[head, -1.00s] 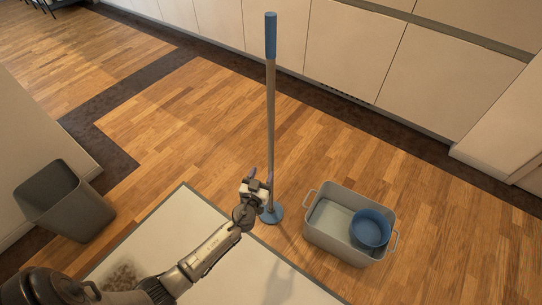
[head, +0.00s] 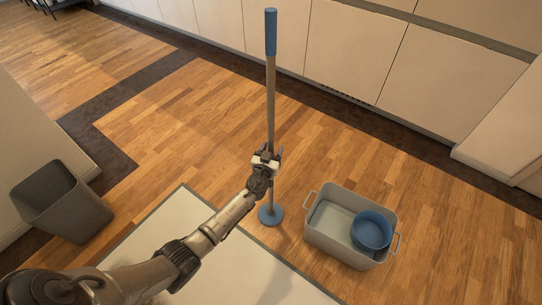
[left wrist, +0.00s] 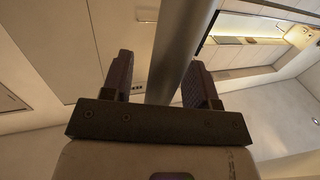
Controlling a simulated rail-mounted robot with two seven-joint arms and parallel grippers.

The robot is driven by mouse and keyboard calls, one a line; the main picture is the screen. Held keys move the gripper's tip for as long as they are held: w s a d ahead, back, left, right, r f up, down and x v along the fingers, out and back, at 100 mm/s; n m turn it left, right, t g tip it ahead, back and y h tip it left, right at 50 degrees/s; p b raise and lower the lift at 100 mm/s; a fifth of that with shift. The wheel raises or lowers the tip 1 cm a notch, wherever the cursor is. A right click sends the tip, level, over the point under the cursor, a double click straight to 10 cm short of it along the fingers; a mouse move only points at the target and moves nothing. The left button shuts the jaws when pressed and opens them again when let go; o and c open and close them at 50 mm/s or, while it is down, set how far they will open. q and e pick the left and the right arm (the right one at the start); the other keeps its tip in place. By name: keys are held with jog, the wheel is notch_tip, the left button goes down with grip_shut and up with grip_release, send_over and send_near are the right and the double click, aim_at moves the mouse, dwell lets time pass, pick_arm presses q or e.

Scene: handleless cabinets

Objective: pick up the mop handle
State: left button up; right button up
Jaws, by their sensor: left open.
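The mop handle (head: 270,95) stands upright, a grey pole with a blue grip at the top and a round blue base (head: 270,215) on the floor. My left gripper (head: 267,155) is at the lower middle of the pole. In the left wrist view the grey pole (left wrist: 178,55) passes between the two open fingers of my left gripper (left wrist: 160,85), with the right finger close beside it. Whether either finger touches the pole I cannot tell. My right gripper is not in view.
A grey tub (head: 330,248) holding a blue bucket (head: 371,231) stands right of the base. A grey bin (head: 62,203) stands at the left. A pale mat (head: 170,225) lies in front. Handleless cabinets (head: 350,50) line the back. Wooden floor around the pole is clear.

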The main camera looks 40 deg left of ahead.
pick_arm(q)
jog(key=shift+w+a, duration=0.1)
jog(key=shift+w, duration=0.15)
jog(key=shift+s+f, duration=0.1)
grip_shut()
dwell(0.3)
